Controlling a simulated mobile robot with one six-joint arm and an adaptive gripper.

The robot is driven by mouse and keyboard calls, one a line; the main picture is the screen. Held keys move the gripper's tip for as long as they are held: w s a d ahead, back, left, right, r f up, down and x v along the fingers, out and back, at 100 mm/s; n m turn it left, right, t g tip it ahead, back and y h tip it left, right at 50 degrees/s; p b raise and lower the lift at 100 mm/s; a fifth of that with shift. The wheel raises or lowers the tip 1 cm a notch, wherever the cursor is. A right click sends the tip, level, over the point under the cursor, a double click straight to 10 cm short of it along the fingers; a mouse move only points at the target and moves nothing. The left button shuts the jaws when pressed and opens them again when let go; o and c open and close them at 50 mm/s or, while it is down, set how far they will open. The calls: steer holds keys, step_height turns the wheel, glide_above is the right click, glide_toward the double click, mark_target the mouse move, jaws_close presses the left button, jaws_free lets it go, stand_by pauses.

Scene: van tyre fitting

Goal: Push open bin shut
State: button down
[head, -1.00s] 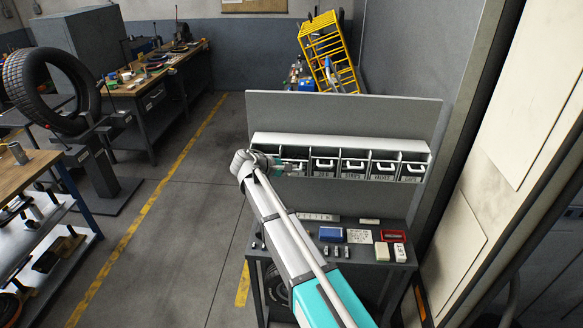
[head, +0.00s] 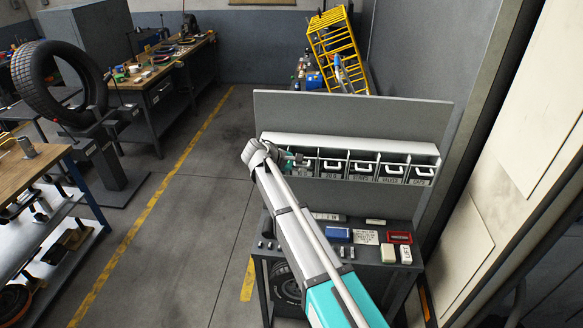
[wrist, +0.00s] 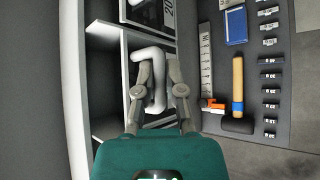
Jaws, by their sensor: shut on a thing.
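A row of small dark bins with white handles sits in a pale rack (head: 345,142) in the head view. My gripper (head: 287,159) is at the left end of this row. In the wrist view my gripper (wrist: 162,92) is shut on the white handle (wrist: 152,58) of the leftmost bin, with one finger on each side. My fingers and the handle hide much of that bin, and how far it stands out of its slot is hard to tell. The adjacent bin (wrist: 152,12) has a printed label and stands in its own slot.
Below the rack is a bench top (head: 330,258) with a blue box (head: 338,235), a red tray (head: 399,237), pale boxes and small blocks. The wrist view also shows a hammer (wrist: 238,85). A wall panel stands right. Open floor (head: 200,220) lies left.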

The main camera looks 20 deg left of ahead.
steer(key=shift+r, duration=0.1)
stand_by(0.3)
steer(key=c, duration=1)
jaws_free()
steer(key=shift+s, duration=0.15)
steer(key=shift+a, duration=0.1)
